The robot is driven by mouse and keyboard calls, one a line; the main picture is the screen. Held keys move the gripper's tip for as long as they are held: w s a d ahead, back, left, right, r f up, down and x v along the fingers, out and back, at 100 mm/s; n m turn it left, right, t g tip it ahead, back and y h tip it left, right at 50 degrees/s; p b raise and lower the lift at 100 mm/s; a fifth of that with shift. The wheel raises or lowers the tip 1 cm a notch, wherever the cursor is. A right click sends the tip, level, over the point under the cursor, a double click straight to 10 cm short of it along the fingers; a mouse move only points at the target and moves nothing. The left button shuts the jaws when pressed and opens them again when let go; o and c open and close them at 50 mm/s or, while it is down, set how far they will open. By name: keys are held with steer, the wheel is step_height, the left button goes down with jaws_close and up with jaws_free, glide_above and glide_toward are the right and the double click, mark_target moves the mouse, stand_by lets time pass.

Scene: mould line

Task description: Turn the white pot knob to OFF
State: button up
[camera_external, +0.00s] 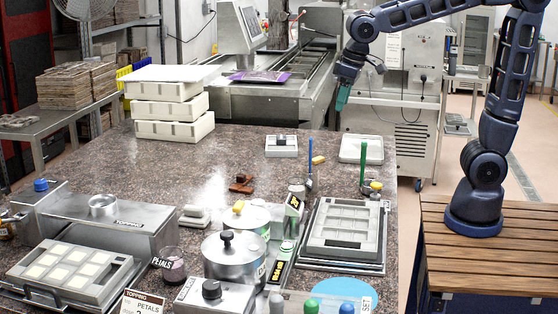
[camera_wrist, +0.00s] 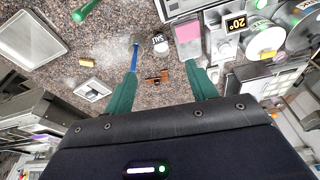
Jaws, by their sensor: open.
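My gripper (camera_external: 342,96) hangs above the far right part of the counter, well away from the pots. In the wrist view its two green fingers (camera_wrist: 163,84) are spread wide with nothing between them. A silver lidded pot (camera_external: 233,262) with a black lid knob stands at the front. A paler pot (camera_external: 245,217) with a yellow lid knob stands just behind it. A dark round knob (camera_external: 211,289) sits on a metal box at the front edge. I cannot tell which knob is the white pot's, and its OFF mark is not readable.
White boxes (camera_external: 172,107) are stacked at the back left. A mould tray (camera_external: 344,232) lies at the right, with upright green (camera_external: 363,165) and blue (camera_external: 310,163) handles behind it. A brown piece (camera_external: 241,184) lies mid-counter. The back left-centre counter is mostly clear.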

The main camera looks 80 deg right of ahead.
steer(key=w+a+f+g, duration=0.1)
steer(key=w+a+f, duration=0.4)
steer(key=w+a, duration=0.55)
steer(key=m+g+y, duration=0.1)
steer(key=m, duration=0.1)
glide_toward(258, 201)
steer(key=f, duration=0.8)
steer(key=shift+w+a+f, duration=0.25)
steer(key=shift+w+f, duration=0.05)
steer(key=shift+c, duration=0.3)
steer(key=shift+n, duration=0.3)
steer(key=c, duration=0.9)
